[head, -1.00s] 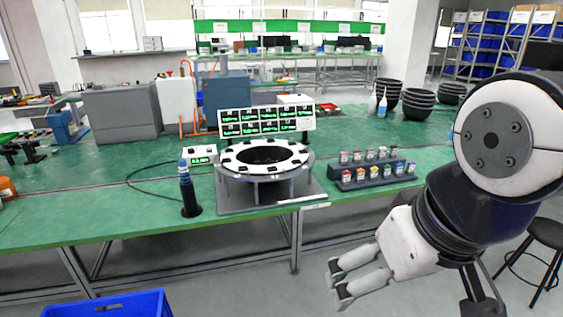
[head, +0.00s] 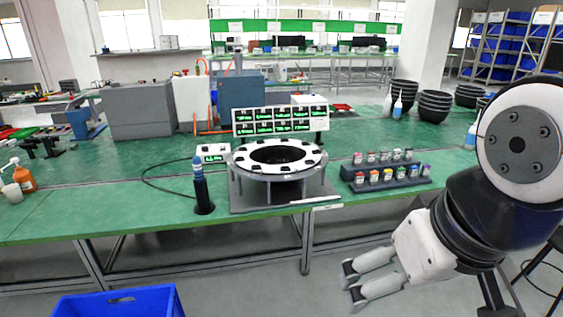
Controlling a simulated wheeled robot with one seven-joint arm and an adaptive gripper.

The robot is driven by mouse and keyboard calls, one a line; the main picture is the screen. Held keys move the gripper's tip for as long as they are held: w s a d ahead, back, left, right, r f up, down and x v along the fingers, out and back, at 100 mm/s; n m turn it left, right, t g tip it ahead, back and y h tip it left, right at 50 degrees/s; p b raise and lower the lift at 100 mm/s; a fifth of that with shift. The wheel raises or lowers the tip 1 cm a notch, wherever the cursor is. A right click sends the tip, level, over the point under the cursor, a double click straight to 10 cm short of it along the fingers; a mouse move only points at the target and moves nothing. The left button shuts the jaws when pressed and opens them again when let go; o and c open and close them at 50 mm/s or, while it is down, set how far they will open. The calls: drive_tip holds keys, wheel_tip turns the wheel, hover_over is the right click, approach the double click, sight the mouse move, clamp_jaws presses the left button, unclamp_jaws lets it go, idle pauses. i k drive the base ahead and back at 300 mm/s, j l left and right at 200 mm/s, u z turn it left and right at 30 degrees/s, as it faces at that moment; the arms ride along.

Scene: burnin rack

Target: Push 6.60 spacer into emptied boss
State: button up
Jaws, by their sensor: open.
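My gripper (head: 352,283) is open and empty at the lower right, in front of the table edge and below its top. A white ring with dark bosses (head: 240,157) around it stands on legs on a grey plate, mid-table. A two-row dark rack (head: 392,184) to its right holds several small items with coloured labels. I cannot tell which one is the 6.60 spacer, nor which boss is empty. A panel of dark displays with green digits (head: 281,121) stands behind the ring; the digits are too small to read surely.
A dark upright tool with a blue top (head: 201,190) stands left of the ring beside a small display (head: 213,153). Black bowls (head: 434,106) and spray bottles stand at the back right. A blue crate (head: 118,304) is below the table's front edge.

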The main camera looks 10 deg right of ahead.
sight(374, 176)
drive_tip(key=i+l, duration=0.25)
drive_tip(key=i, duration=0.15)
drive_tip(key=i+l, duration=0.2)
drive_tip(key=i, duration=0.25)
drive_tip(key=i+l, duration=0.25)
drive_tip(key=i, duration=0.15)
drive_tip(key=i+l, duration=0.2)
drive_tip(key=i, duration=0.25)
